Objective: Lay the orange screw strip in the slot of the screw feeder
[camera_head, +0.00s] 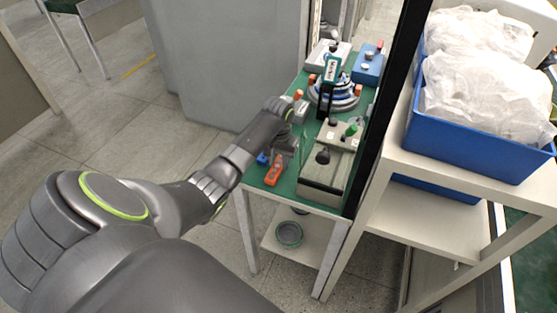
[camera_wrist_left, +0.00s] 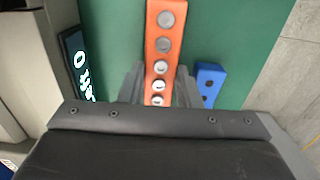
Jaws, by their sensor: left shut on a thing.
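The orange screw strip (camera_wrist_left: 162,45) is a narrow bar with a row of several silver screw heads. In the left wrist view it stands between the two fingers of my left gripper (camera_wrist_left: 161,90), which is shut on it. In the head view the strip (camera_head: 273,174) shows below my left gripper (camera_head: 279,158), over the near left part of the green table. A beige box-like machine (camera_head: 322,178), apparently the screw feeder, stands just right of the strip. I cannot make out its slot. My right gripper is not in view.
A blue strip (camera_wrist_left: 209,82) lies beside the orange one on the green table top (camera_wrist_left: 225,35). Farther back stand a round blue-and-white part (camera_head: 342,97) and blue box (camera_head: 368,66). A black post and white shelf rise at right.

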